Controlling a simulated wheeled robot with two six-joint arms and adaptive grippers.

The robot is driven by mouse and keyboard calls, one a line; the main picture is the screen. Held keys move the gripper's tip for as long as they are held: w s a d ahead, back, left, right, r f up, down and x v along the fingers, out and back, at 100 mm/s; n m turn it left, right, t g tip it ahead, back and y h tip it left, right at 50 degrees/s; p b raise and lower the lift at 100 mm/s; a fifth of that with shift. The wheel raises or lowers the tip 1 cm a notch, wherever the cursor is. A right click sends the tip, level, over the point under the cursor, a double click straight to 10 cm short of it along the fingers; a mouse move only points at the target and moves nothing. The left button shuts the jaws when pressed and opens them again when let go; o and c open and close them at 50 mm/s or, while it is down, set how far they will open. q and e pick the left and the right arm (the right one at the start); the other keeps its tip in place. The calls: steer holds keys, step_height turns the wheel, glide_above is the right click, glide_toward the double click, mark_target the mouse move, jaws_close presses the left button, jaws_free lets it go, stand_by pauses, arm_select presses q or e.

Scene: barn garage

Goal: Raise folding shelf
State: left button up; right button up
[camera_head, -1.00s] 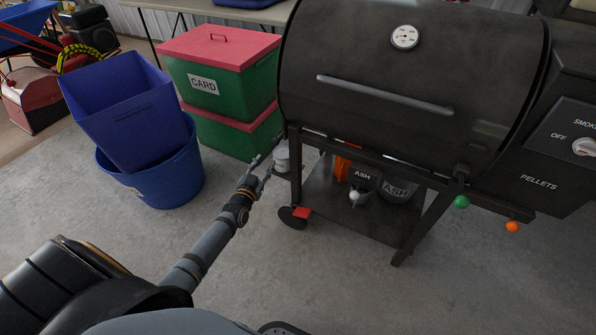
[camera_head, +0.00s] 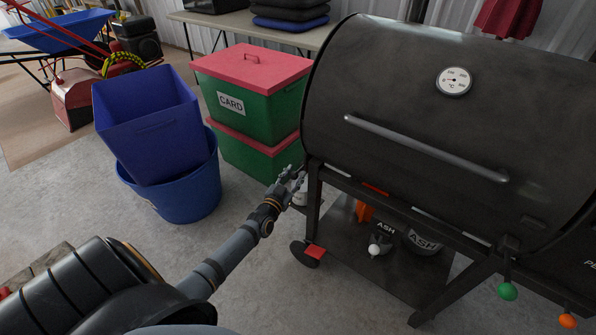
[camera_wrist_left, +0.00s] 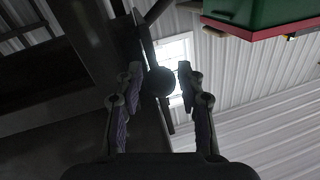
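The black barrel grill (camera_head: 430,110) fills the right of the head view. I cannot clearly make out a folding shelf on it; its left end is turned away from me. My left gripper (camera_head: 291,177) is at the grill's lower left corner, beside the front leg. In the left wrist view its two fingers (camera_wrist_left: 159,75) stand apart. A dark round knob-like thing (camera_wrist_left: 160,82) shows between the fingertips, with small gaps on both sides. I cannot tell how deep it lies. My right gripper is not in view.
Stacked green bins with red lids (camera_head: 250,95) stand behind my left gripper. Blue tubs (camera_head: 190,185) are left of it. A grill wheel (camera_head: 307,253), ash buckets (camera_head: 383,240) and a low shelf lie below. The concrete floor in front is clear.

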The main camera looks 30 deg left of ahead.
arm_select(q)
steer(key=shift+r, duration=0.1)
steer(key=shift+c, duration=0.4)
jaws_close()
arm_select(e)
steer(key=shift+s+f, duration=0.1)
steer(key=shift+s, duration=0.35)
arm_select(q)
steer(key=shift+a, duration=0.1)
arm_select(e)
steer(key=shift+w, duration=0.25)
